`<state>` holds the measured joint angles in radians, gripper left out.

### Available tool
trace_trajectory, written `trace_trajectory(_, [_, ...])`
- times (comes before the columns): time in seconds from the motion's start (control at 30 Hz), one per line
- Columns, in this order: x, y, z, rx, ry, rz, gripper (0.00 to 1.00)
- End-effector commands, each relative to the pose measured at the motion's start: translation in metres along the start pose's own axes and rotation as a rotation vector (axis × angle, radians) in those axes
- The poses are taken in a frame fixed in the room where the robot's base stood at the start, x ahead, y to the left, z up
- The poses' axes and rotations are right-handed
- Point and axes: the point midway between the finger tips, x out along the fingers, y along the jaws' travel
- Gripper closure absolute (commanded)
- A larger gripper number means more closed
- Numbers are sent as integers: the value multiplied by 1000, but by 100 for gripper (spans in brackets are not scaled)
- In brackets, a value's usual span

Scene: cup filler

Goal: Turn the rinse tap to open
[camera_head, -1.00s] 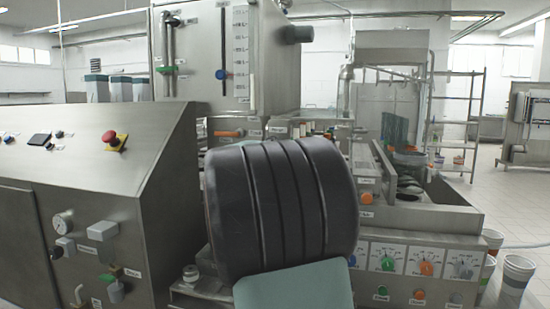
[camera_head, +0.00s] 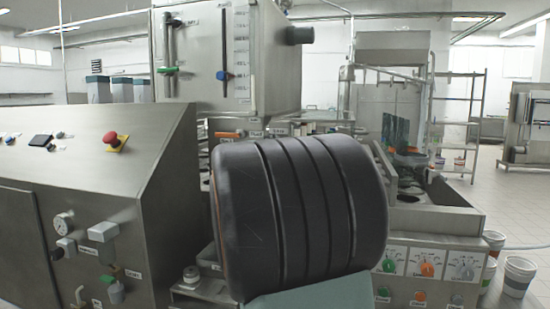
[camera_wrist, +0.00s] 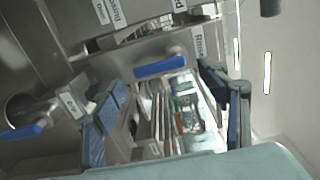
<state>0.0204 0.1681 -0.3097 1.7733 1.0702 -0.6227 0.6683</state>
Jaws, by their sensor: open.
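In the wrist view, a blue tap handle (camera_wrist: 160,67) lies roughly crosswise ahead of and between the fingers of my gripper (camera_wrist: 165,82). A tilted label that seems to read "Rinse" is beside it. My gripper is open, with blue-padded fingers left and right, and nothing is held. I cannot tell how far the handle is beyond the fingertips; no contact shows. A second blue handle (camera_wrist: 22,132) is at the lower left, outside the left finger. In the head view my gripper is hidden behind my own dark arm link.
In the head view, a steel cabinet with a red emergency button (camera_head: 115,141) stands at the left. A steel tank (camera_head: 268,60) rises behind my arm. A panel with coloured knobs (camera_head: 427,264) is at the right. White buckets (camera_head: 518,275) stand on the floor at the right edge.

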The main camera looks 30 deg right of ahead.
Motion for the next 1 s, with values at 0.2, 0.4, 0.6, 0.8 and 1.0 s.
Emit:
trace_trajectory(0.2, [-46, -1, 0, 3, -3, -1, 32])
trace_trajectory(0.4, [-78, 0, 1, 2, -2, 0, 32])
trace_trajectory(0.6, [-93, 0, 0, 1, -1, 0, 32])
trace_trajectory(0.8, [-95, 0, 0, 1, 0, 0, 32])
trace_trajectory(1.0, [-96, 1, 3, -3, -8, 3, 32])
